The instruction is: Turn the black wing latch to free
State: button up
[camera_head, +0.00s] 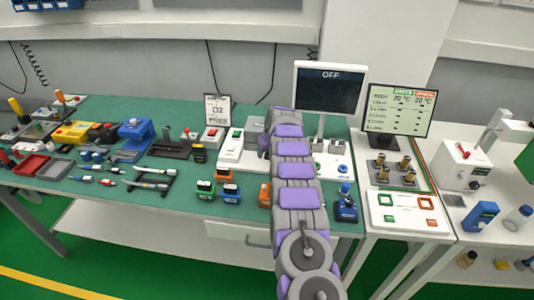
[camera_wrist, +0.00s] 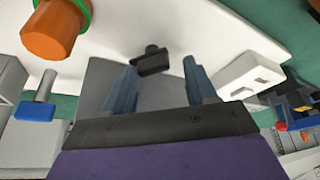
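The black wing latch (camera_wrist: 152,60) shows in the wrist view as a small dark piece with a raised tab, at the edge of a grey housing (camera_wrist: 105,75). My gripper (camera_wrist: 161,66) is open, with one blue-grey finger on each side of the latch in the picture. Gaps show between the latch and both fingers, and I see no contact. How far the fingertips are from the latch in depth is unclear. In the head view the grey housing (camera_head: 254,130) stands beside the far end of my arm. The latch and fingers are hidden there.
An orange knob with a green ring (camera_wrist: 55,30) and a white socketed block (camera_wrist: 248,75) flank the latch. A blue-based lever (camera_wrist: 38,107) is at left. In the head view, a monitor reading OFF (camera_head: 330,88) stands behind my arm, and the green bench (camera_head: 180,205) has clear front patches.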

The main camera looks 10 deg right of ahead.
jog(key=shift+f, duration=0.35)
jog(key=shift+d+r, duration=0.1)
jog(key=shift+d, duration=0.5)
jog(key=shift+c, duration=0.2)
jog(key=shift+a, duration=0.35)
jog(key=c, duration=0.7)
jog(key=shift+d, duration=0.15)
jog(key=shift+w+r, duration=0.1)
jog(key=shift+r, duration=0.05)
jog(key=o, duration=0.7)
jog(key=shift+o, duration=0.2)
